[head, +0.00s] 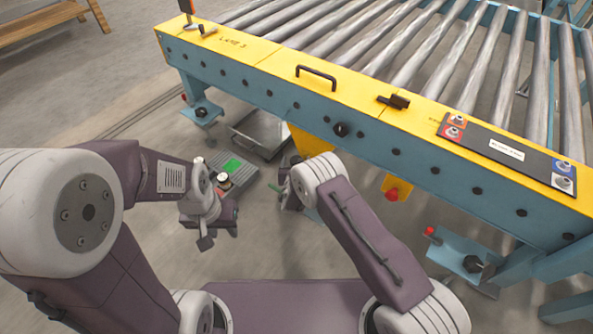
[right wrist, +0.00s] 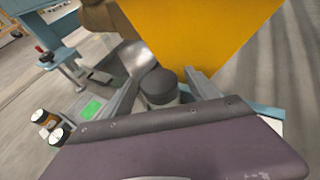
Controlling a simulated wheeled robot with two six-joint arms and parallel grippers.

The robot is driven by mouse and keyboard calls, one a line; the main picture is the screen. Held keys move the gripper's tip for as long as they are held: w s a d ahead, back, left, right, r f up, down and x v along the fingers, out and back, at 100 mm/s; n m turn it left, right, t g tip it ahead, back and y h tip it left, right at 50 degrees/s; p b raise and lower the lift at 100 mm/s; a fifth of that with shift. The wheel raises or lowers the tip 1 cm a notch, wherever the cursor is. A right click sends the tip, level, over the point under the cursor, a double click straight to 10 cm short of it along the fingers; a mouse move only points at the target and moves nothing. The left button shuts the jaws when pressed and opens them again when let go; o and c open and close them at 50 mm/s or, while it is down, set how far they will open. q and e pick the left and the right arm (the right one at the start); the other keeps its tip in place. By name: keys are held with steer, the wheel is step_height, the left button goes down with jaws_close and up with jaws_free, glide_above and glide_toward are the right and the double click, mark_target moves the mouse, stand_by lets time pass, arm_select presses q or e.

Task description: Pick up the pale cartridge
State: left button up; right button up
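In the right wrist view, a short cylinder with a dark grey cap (right wrist: 158,86) and a paler body stands between the fingers of my right gripper (right wrist: 163,82). I take it to be the pale cartridge, though the gripper's body hides its lower part. The fingers flank it and look apart, with a narrow gap on the right side. In the head view, my right arm hides most of this gripper and the cartridge. My left gripper (head: 220,238) hangs low at the left of centre, with its dark fingertips apart and nothing seen between them.
A roller conveyor with a yellow top rail (head: 270,62) and blue frame spans the right. A grey unit with a green screen (head: 232,165) and a metal tray (head: 262,132) are below it. Yellow panel (right wrist: 200,35) stands close ahead.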

steer(key=c, duration=1.3)
step_height(320, 180, up, 18)
steer(key=p, duration=1.1)
